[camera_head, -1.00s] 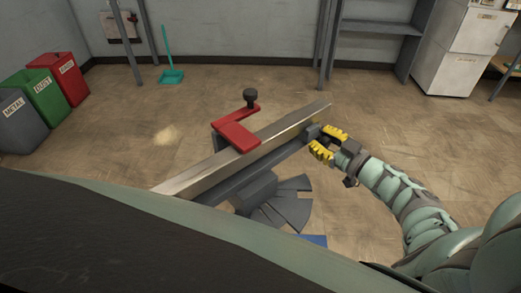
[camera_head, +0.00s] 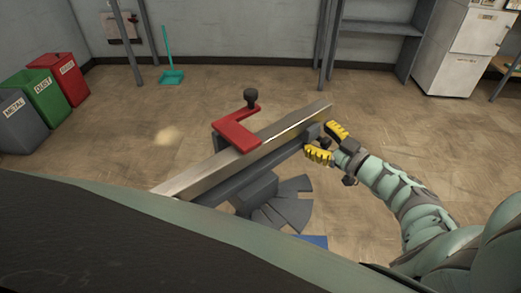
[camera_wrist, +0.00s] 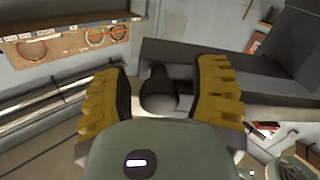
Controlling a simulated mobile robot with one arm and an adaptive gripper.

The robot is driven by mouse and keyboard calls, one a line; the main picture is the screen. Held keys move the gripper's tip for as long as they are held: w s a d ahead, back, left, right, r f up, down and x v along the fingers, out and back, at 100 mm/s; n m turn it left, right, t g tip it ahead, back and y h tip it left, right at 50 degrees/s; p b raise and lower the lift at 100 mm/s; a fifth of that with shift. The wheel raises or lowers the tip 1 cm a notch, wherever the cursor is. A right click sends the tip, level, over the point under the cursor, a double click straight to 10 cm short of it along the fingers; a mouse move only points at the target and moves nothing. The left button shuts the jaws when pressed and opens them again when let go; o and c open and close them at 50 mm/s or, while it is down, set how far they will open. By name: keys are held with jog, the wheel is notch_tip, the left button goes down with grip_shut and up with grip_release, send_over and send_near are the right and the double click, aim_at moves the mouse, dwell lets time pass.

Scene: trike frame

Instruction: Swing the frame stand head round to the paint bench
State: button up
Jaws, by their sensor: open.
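The frame stand head (camera_head: 240,178) is a dark grey beam on a stand, with a long bare metal bar (camera_head: 190,180) along its top. It runs diagonally from lower left to upper right in the head view. A red clamp (camera_head: 237,137) with a black knob sits across the bar. My gripper (camera_head: 327,143) is open at the beam's right end. In the wrist view a dark round knob (camera_wrist: 158,92) shows between the yellow fingers, with visible gaps on both sides. I cannot identify the paint bench in these frames.
Grey, green (camera_head: 40,99) and red bins stand at the left. A teal dustpan (camera_head: 171,76) lies by the back wall. Grey shelving (camera_head: 383,28) and a white cabinet (camera_head: 458,50) stand at the back right. Open floor surrounds the stand. Fan-shaped grey plates (camera_head: 290,205) lie under the head.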

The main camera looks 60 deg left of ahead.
jog(key=w+d, duration=0.1)
jog(key=d, duration=1.1)
jog(key=shift+w, duration=0.35)
